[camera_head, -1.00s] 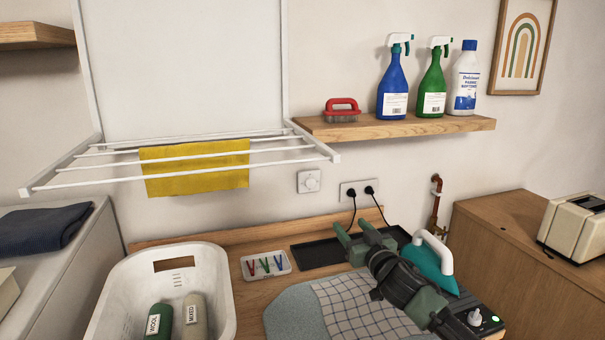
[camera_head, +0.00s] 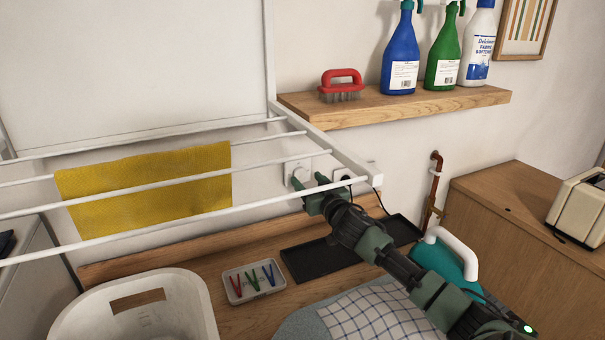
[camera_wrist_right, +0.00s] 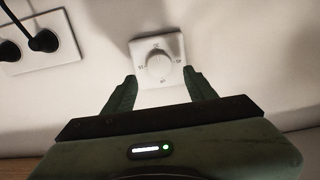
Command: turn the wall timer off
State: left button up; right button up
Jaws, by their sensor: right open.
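The wall timer is a white square plate with a round knob (camera_wrist_right: 159,66) on the wall; in the head view its plate (camera_head: 291,169) shows partly, behind the drying rack's rods and my gripper. My right gripper (camera_head: 311,188) is in front of it, just below the knob's height. In the right wrist view the open fingers (camera_wrist_right: 162,92) stand to either side of the knob, with a gap between each finger and the knob. Nothing is held. The marks on the dial are too small to read. My left gripper is not in view.
The white drying rack (camera_head: 345,172) with a yellow cloth (camera_head: 145,190) juts out close above my right gripper. A socket plate with black plugs (camera_wrist_right: 36,42) is beside the timer. Below are a black tray (camera_head: 322,259), a peg dish (camera_head: 254,282) and a teal iron (camera_head: 437,262).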

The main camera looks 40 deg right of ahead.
aim_at(300, 173)
jog(key=x, duration=0.2)
jog(key=shift+w+d, duration=0.1)
jog(key=shift+w, duration=0.25)
jog(key=shift+w+d+f, duration=0.1)
jog(key=shift+w+f, duration=0.05)
jog(key=shift+w, duration=0.2)
jog(key=shift+w+d, duration=0.1)
jog(key=shift+w, duration=0.05)
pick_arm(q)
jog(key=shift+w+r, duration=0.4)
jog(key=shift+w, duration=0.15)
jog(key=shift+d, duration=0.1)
pick_arm(e)
grip_shut()
pick_arm(q)
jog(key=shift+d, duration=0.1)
jog(key=shift+p, duration=0.3)
pick_arm(e)
jog(key=shift+n, duration=0.3)
